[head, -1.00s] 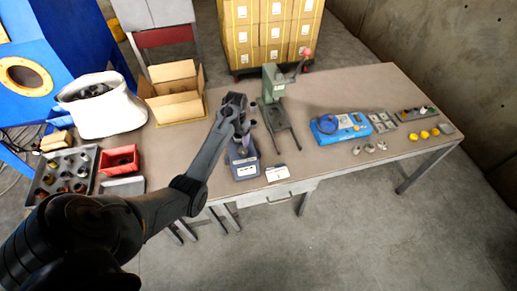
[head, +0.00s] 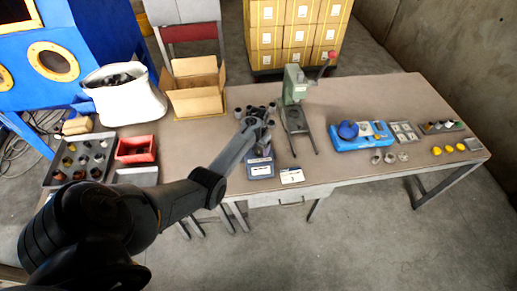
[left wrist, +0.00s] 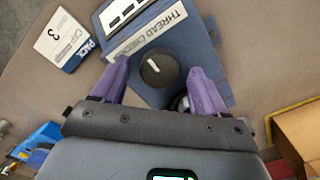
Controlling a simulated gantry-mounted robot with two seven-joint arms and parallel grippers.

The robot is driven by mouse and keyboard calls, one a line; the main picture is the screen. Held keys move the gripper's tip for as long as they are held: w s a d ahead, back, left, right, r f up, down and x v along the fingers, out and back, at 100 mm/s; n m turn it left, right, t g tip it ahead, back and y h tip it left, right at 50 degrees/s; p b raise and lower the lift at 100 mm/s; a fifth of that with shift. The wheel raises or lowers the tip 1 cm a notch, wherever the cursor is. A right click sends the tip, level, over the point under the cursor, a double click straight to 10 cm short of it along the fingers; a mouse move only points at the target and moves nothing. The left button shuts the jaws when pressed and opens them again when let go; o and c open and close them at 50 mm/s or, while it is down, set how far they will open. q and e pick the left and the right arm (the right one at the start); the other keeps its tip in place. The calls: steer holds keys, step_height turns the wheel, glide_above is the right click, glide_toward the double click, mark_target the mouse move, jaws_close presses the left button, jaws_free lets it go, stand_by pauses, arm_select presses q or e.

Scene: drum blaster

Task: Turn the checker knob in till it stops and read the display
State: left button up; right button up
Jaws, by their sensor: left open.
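The thread checker (head: 260,168) is a blue box near the bench's front edge. In the left wrist view the checker (left wrist: 218,62) shows its label, a round black knob (left wrist: 158,67) with a white pointer mark, and a display (left wrist: 125,12) cut by the top edge. I cannot read the display. My left gripper (head: 257,128) is over the checker. In the left wrist view its purple fingers (left wrist: 160,70) are open, one on each side of the knob, with gaps visible; their height against it is unclear. In the head view the gripper hides the knob. My right gripper is not in view.
A white cap pack card (head: 292,176) lies beside the checker. A green press (head: 294,85) stands behind, to the right. An open carton (head: 196,103), white sack (head: 125,98) and red bin (head: 136,149) are left.

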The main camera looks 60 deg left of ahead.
arm_select(q)
steer(key=shift+f, duration=0.15)
steer(key=c, duration=1.1)
steer(key=shift+o, duration=0.2)
